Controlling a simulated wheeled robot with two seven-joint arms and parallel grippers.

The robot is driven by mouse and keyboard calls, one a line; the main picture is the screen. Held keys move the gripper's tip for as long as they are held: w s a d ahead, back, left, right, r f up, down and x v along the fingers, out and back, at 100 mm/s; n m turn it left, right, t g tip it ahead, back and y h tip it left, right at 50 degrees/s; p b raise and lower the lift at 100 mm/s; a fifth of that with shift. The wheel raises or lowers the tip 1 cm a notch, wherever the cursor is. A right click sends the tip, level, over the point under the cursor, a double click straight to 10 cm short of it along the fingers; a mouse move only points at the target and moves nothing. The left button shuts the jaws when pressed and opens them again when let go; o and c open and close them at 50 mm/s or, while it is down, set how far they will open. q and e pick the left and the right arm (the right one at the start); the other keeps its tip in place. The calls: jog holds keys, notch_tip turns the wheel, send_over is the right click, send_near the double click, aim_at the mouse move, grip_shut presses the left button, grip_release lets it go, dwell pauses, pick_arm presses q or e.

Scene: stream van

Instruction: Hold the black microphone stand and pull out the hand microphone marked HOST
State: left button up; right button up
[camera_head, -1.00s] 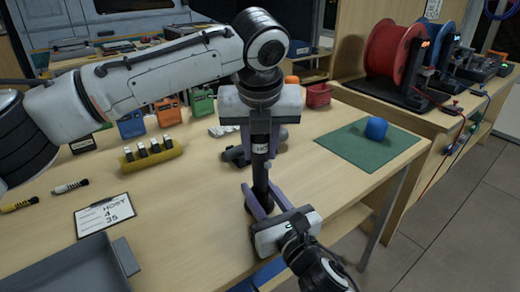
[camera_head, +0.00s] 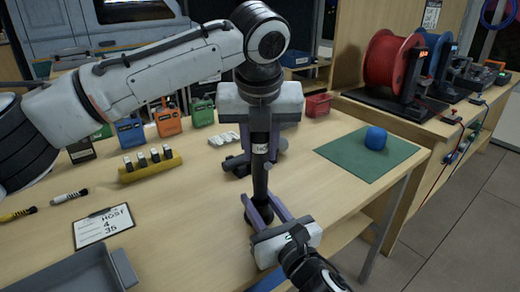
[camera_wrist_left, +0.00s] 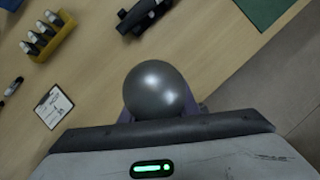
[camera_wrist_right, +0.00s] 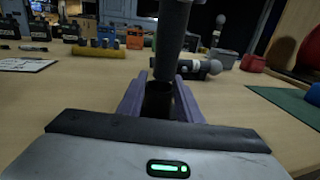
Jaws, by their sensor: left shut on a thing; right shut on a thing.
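The hand microphone (camera_head: 261,149) is upright, dark, with a pale label on its handle; only part of the lettering is legible. Its grey round head (camera_wrist_left: 155,88) fills the middle of the left wrist view. My left gripper (camera_head: 260,138) points down from above and is shut on the microphone. My right gripper (camera_head: 262,208) is low at the table's front and shut on the black stand. In the right wrist view the stand's dark tube (camera_wrist_right: 158,100) stands between the purple fingers, with the microphone handle (camera_wrist_right: 173,40) directly above. Whether the handle's end has cleared the tube, I cannot tell.
Another microphone (camera_wrist_right: 203,67) with a grey head lies behind. A yellow holder (camera_head: 150,165), a clipboard (camera_head: 103,228) marked HOST and a grey tray (camera_head: 70,275) are on the left. A green mat (camera_head: 350,160) with a blue object (camera_head: 376,138) is on the right.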

aim_at(260, 134)
pick_arm(q)
jog(key=shift+r, duration=0.15)
pick_arm(e)
jog(key=shift+f, duration=0.1)
pick_arm(q)
jog(key=shift+r, duration=1.4)
pick_arm(e)
jog(key=o, duration=1.2)
